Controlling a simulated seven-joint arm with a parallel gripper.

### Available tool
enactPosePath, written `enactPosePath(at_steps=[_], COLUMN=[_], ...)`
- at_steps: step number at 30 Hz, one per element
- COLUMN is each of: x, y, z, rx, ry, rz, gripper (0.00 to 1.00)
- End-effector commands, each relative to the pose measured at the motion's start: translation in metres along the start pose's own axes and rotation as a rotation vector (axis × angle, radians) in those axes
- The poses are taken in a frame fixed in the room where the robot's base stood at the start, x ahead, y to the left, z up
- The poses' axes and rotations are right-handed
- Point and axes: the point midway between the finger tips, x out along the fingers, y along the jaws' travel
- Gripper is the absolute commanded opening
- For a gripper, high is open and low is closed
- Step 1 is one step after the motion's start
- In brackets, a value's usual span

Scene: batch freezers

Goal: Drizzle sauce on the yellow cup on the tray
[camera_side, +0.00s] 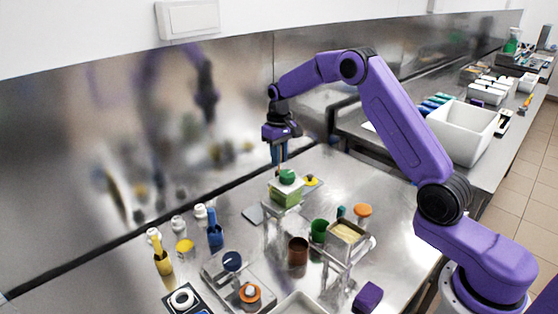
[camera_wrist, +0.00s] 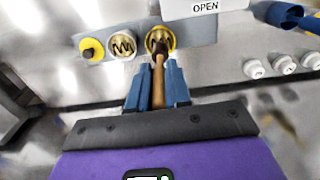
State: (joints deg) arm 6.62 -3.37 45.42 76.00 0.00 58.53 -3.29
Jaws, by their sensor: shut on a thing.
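My gripper (camera_wrist: 158,88) is shut on a brown stick-like tool with a dark tip (camera_wrist: 160,65). In the wrist view the tip overlaps the near side of a yellow-rimmed cup (camera_wrist: 150,37) on a grey tray (camera_wrist: 205,27); whether it touches the cup is unclear. Brown markings show inside that cup. A white cup (camera_wrist: 113,47) with a dark zigzag on its pale top stands to its left.
A yellow round piece with a black knob (camera_wrist: 92,50) is at the tray's left. An OPEN sign (camera_wrist: 205,7) is beyond the tray. A blue bottle (camera_side: 215,237), white bottles (camera_side: 178,224) and a yellow bottle (camera_side: 163,262) stand left. A brown cup (camera_side: 298,251) is in front.

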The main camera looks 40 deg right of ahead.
Motion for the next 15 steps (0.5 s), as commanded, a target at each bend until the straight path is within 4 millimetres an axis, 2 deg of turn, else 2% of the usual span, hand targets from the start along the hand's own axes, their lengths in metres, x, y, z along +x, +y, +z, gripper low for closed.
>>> enactPosePath(at_steps=[15], x=[-0.036], y=[0.0], z=[0.0], rx=[0.0], ry=[0.001], rz=[0.0], gripper=[0.0])
